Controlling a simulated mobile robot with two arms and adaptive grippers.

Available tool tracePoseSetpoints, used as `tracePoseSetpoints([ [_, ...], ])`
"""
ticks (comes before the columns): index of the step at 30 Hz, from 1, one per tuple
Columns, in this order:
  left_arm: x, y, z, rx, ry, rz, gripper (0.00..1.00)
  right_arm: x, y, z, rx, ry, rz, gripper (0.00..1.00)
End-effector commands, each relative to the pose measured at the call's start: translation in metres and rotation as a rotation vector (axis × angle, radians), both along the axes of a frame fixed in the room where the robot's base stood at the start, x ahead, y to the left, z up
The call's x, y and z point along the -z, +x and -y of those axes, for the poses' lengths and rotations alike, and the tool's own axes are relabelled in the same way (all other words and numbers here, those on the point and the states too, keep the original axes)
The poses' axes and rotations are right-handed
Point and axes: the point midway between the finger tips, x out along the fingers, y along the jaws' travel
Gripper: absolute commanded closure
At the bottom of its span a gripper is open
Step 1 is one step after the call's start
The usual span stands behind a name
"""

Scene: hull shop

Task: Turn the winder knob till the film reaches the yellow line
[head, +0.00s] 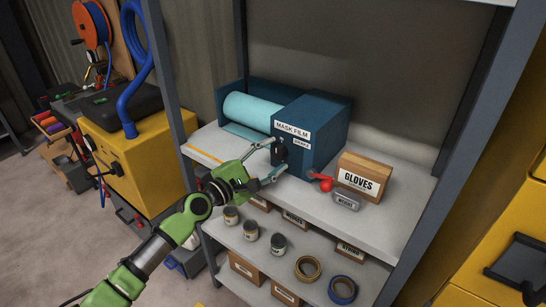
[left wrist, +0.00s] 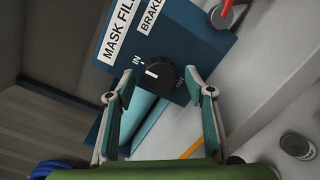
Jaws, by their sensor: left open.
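The blue mask film dispenser (head: 318,124) stands on the upper shelf with a pale blue film roll (head: 250,111) at its left. Its film (head: 243,131) lies out on the shelf, its edge apart from the yellow line (head: 204,156), which also shows in the left wrist view (left wrist: 192,149). The black winder knob (head: 281,152) is on the dispenser's front. In the left wrist view the knob (left wrist: 158,77) has a white pointer, with "IN" and "OUT" marked beside it. My left gripper (head: 277,157) is open, its fingertips on either side of the knob; contact cannot be told.
A red-ended lever (head: 325,184) juts from the dispenser near a grey block (head: 346,200) and a gloves box (head: 364,177). The lower shelf holds cans (head: 279,245), tape rolls (head: 308,268) and boxes. A grey post (head: 168,85) stands left of the shelf, beside a yellow machine (head: 135,155).

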Motion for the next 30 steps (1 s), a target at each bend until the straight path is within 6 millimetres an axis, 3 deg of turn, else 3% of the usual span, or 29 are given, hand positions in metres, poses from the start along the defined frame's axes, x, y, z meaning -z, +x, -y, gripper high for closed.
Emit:
tracePoseSetpoints([
  [10,0.000,0.003,0.003,0.001,0.001,-0.001,0.51,0.000,0.000,0.001,-0.002,-0.001,0.000,0.60],
  [15,0.000,0.003,0.003,0.001,0.001,-0.001,0.90,0.000,0.000,0.006,-0.003,-0.006,0.000,0.60],
  [30,0.000,0.003,0.003,0.000,0.076,0.054,0.90,0.000,0.000,0.009,-0.001,-0.010,0.000,0.60],
])
